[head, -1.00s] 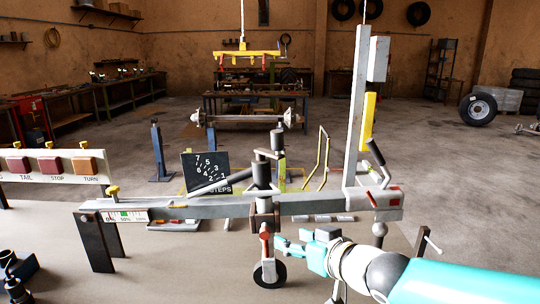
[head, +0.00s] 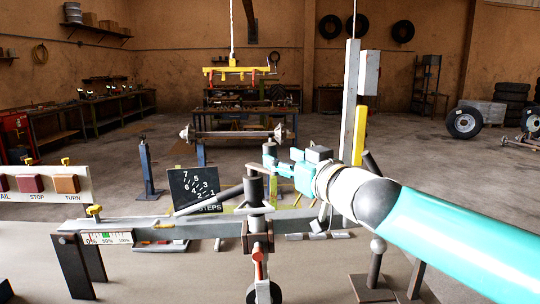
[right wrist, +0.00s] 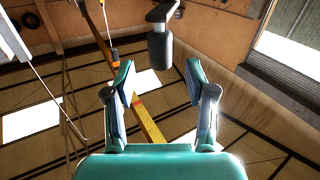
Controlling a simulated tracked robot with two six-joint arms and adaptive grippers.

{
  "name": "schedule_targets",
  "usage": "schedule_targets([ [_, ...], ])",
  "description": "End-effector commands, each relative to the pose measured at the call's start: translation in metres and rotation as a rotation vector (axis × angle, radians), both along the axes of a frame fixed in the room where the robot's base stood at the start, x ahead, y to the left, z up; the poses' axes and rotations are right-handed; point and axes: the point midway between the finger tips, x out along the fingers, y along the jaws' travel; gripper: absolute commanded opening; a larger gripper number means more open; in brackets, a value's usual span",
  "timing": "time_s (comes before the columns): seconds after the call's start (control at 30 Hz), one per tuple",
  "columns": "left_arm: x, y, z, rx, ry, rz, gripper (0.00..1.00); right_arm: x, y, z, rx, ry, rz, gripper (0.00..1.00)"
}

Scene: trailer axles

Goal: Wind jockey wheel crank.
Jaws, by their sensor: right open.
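The jockey wheel stands by the drawbar, its dark upright tube (head: 255,195) clamped there and its wheel (head: 264,293) cut by the lower edge of the head view. The crank (head: 257,169) sits on top of the tube, with a dark upright grip (head: 269,151) at its end. My right gripper (head: 277,167) is level with the crank and close to the grip. In the right wrist view the crank grip (right wrist: 160,47) shows beyond the open fingers (right wrist: 158,82), roughly centred between them and not clasped. My left gripper is out of view.
The grey drawbar (head: 205,226) crosses the front, with a sloping lever (head: 212,199) left of the tube. A black step board (head: 194,190) stands behind. A grey mast (head: 350,130) and yellow post (head: 360,135) rise behind my right arm. The floor (head: 110,160) at left is mostly clear.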

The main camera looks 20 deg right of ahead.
Motion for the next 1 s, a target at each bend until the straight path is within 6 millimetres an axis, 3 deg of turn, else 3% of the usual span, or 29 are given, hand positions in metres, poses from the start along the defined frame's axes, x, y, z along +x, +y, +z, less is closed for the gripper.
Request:
schedule_targets([
  [0.1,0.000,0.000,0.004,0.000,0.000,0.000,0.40,0.024,0.006,0.000,0.000,0.002,0.001,0.55],
  [0.3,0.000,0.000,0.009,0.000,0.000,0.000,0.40,0.049,0.012,0.001,0.000,0.001,0.000,0.55],
  [0.73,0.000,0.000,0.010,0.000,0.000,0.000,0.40,0.058,0.013,0.000,0.000,0.000,-0.001,0.55],
  [1.0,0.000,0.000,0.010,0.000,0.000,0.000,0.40,0.058,0.013,0.000,0.000,0.000,-0.001,0.12],
])
